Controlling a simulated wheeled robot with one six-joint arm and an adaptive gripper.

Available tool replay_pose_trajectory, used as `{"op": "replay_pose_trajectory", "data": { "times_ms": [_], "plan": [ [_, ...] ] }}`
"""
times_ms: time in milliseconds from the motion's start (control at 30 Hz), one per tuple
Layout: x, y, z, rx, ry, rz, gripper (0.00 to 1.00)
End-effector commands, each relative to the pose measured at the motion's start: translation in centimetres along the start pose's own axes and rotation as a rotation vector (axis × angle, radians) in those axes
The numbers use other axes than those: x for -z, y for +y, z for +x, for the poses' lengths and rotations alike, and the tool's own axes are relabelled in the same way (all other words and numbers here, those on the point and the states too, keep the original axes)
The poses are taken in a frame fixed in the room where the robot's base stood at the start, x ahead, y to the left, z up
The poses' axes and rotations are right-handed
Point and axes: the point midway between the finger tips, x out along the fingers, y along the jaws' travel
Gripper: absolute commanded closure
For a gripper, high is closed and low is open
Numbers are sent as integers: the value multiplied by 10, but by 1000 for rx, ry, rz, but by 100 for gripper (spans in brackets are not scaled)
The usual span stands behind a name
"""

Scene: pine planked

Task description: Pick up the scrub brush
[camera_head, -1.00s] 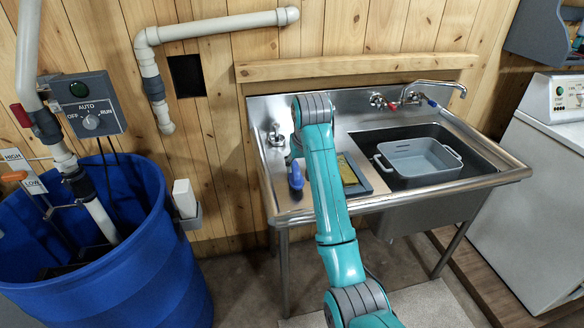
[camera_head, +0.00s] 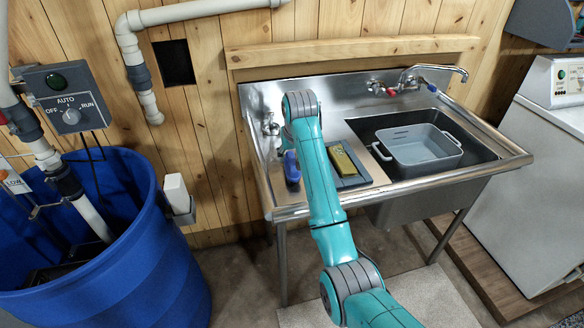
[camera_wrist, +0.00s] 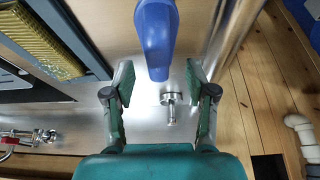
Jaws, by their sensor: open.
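The scrub brush appears to be the blue object (camera_head: 291,167) on the left end of the metal sink counter, just left of my arm. In the wrist view its rounded blue end (camera_wrist: 154,38) comes down from the top, roughly centred between my fingers. My gripper (camera_wrist: 156,80) is open, with one dark green finger pad on each side of the brush line. The blue end stops about level with the pads, and I see a gap on both sides. The rest of the brush is cut off by the wrist view's top edge.
A yellow sponge-like block (camera_head: 344,160) lies on a dark grey tray (camera_head: 376,179) right of my arm. A grey tub (camera_head: 420,147) sits in the sink basin. A blue barrel (camera_head: 150,262) is at left.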

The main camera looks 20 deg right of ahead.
Motion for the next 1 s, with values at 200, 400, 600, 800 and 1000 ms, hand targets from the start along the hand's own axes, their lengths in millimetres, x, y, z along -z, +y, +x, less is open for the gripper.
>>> {"op": "replay_pose_trajectory", "data": {
  "times_ms": [200, 400, 600, 800, 1000],
  "plan": [
    [0, 2, 30, 0, -2, 0, 44],
    [0, 2, 38, 0, 0, 0, 44],
    [0, 2, 38, 0, 0, 0, 56],
    [0, 2, 38, 0, 0, 0, 100],
    [0, 2, 38, 0, 0, 0, 100]
  ]
}}
